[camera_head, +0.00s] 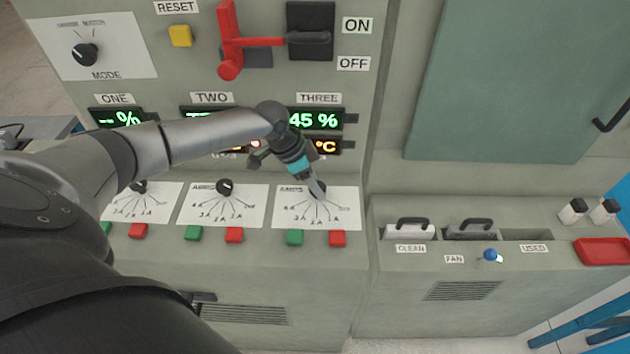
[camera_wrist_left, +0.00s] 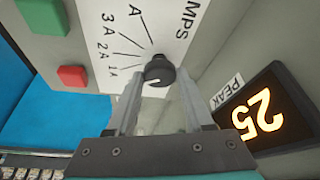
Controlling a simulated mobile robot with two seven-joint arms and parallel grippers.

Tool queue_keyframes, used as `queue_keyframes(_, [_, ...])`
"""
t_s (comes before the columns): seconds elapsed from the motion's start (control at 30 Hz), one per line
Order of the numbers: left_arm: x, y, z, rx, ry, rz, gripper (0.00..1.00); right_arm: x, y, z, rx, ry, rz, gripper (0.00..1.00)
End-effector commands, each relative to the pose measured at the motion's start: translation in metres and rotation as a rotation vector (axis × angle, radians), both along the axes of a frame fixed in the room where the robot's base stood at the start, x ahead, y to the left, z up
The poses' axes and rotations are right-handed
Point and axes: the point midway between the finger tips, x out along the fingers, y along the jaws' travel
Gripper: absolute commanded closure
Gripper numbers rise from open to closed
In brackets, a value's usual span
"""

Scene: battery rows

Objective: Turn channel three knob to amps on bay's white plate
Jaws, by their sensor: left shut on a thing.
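The channel three knob (camera_head: 320,187) is a small dark round knob at the top of the rightmost white plate (camera_head: 290,219). Lines fan out below it to amp marks. In the left wrist view the knob (camera_wrist_left: 158,71) sits between the fingertips, with marks such as 1A, 2A and 3A beside it. My left gripper (camera_head: 317,190) reaches down from the upper left and is shut on this knob; its fingers also show in the left wrist view (camera_wrist_left: 160,80). The gripper partly hides the knob in the head view. The exact pointer setting is hard to tell. My right gripper is not in view.
Channel two's knob (camera_head: 224,186) is left of this plate. A green button (camera_head: 295,237) and a red button (camera_head: 338,238) sit just below it. The red lever (camera_head: 230,40) stands above. Handled blocks (camera_head: 410,229) sit in slots at right.

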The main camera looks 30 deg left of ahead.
Motion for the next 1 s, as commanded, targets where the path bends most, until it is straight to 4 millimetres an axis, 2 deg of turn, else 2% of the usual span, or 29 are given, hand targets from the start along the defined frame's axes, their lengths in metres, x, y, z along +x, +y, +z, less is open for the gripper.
queue_keyframes(0.57, [0.0002, -0.0006, 0.0, 0.0, 0.0, -0.04, 1.0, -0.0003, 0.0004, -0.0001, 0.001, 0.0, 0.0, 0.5])
queue_keyframes(0.6, [0.0002, -0.0006, 0.0, 0.0, 0.0, -0.04, 0.44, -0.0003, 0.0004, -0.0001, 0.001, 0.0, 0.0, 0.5])
queue_keyframes(0.83, [0.0001, -0.0004, -0.0001, 0.0, 0.0, -0.039, 0.19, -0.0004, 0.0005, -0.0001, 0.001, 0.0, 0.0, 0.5])
queue_keyframes(1.0, [0.0002, -0.0001, 0.0, 0.0, 0.0, -0.039, 0.19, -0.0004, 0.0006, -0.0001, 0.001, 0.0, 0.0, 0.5])
